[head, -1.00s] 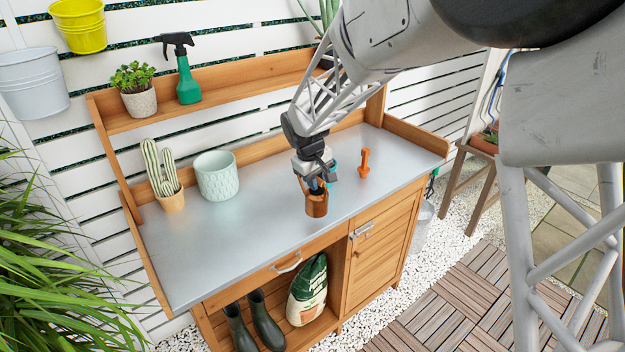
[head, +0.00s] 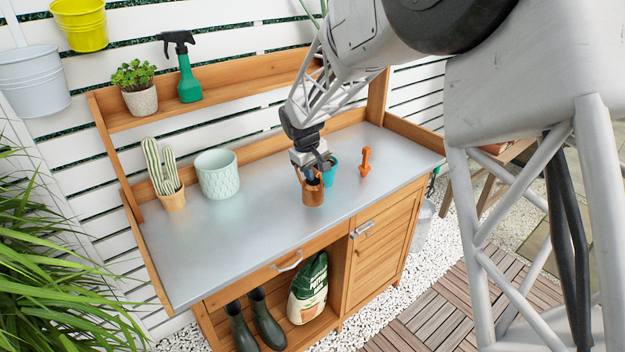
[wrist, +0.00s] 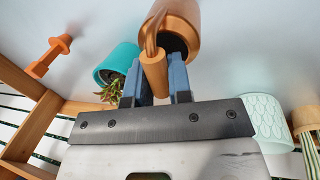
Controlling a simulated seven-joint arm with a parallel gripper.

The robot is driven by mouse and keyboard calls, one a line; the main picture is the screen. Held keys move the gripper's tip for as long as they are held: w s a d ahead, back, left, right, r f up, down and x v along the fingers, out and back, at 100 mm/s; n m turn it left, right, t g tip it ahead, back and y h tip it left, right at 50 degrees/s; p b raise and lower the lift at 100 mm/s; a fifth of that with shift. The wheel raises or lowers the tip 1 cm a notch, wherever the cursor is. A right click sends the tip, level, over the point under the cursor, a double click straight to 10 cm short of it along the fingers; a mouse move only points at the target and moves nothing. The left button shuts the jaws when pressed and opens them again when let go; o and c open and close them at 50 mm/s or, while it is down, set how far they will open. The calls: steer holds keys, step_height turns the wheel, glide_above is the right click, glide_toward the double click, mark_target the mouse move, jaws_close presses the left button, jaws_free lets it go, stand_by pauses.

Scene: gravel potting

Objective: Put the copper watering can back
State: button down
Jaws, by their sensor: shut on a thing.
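The copper watering can (head: 313,193) is upright over the middle of the grey bench top, right of centre. My gripper (head: 311,168) is above and behind it. In the wrist view the can (wrist: 182,22) is seen at the top, with its dark opening visible. Its handle sits between the two blue fingers of my gripper (wrist: 155,82), which is shut on it. I cannot tell whether the can's base touches the bench or hangs just above it.
A teal pot (head: 330,173) with a plant stands close behind the can, to its right. A pale patterned pot (head: 217,176) and a potted cactus (head: 172,199) are at left. The front-left bench top (head: 215,250) is clear.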

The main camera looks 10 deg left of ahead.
mark_target(307, 183)
steer(key=shift+f, duration=1.45)
steer(key=shift+f, duration=0.15)
steer(key=c, duration=1)
jaws_free()
steer(key=shift+c, duration=0.2)
step_height(307, 183, up, 12)
steer(key=s+a, duration=0.1)
steer(key=shift+s+a, duration=0.35)
steer(key=shift+d, duration=0.1)
